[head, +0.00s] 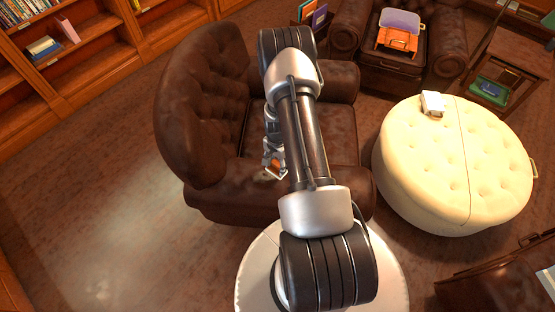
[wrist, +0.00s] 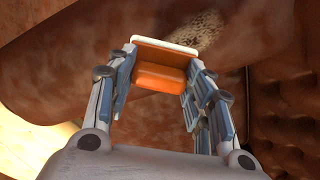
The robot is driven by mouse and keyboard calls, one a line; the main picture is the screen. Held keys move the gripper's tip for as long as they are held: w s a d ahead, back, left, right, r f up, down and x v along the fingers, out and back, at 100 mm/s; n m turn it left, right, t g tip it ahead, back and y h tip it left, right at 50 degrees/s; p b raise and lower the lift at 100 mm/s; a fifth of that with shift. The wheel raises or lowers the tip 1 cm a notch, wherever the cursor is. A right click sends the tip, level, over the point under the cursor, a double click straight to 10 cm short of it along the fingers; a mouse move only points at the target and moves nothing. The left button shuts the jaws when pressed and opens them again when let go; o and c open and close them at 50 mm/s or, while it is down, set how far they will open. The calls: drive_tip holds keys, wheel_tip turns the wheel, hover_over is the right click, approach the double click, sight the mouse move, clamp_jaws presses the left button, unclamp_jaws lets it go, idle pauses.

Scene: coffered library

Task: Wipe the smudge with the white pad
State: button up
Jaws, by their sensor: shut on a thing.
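The white pad (wrist: 165,45) has an orange grip block (wrist: 160,76) on its back. My gripper (wrist: 160,68) is shut on the orange block, with one finger on each side. The smudge (wrist: 200,28) is a pale, speckled tan patch on the brown leather, just beyond the pad's white edge in the wrist view. The pad's edge overlaps the smudge's near side in the picture. I cannot tell whether the pad touches the leather.
The tufted armchair (head: 205,110) has a high back on the left. A round cream ottoman (head: 430,170) with a small white object (head: 432,103) stands at right. Another armchair (head: 445,40) holds a case and an orange item. Bookshelves line the back left; the left floor is clear.

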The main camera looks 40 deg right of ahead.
drive_tip(key=shift+r+p, duration=0.4)
drive_tip(key=shift+r, duration=0.75)
